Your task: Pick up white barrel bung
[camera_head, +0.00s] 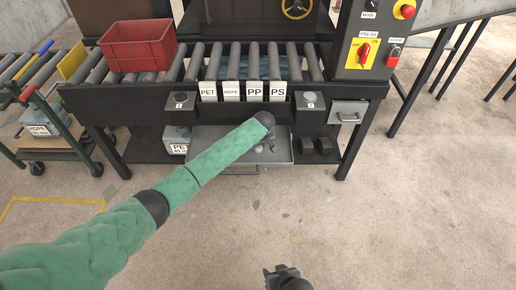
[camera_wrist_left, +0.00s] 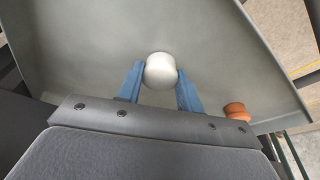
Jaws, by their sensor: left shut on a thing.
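The white barrel bung (camera_wrist_left: 160,70) is a round pale piece between the blue fingertips of my left gripper (camera_wrist_left: 160,82) in the left wrist view. The fingers touch it on both sides, and my left gripper is shut on it. In the head view my left gripper (camera_head: 268,143) is over the grey tray (camera_head: 283,157) at the front of the machine, and my arm hides much of this area. I cannot tell whether the bung still touches the tray surface (camera_wrist_left: 90,40). My right gripper (camera_head: 284,275) is low at the bottom edge, over the floor, away from the tray.
An orange-brown bung (camera_wrist_left: 236,111) lies in the tray near its edge. A red crate (camera_head: 138,50) stands on the left, and a control box (camera_head: 366,45) on the right.

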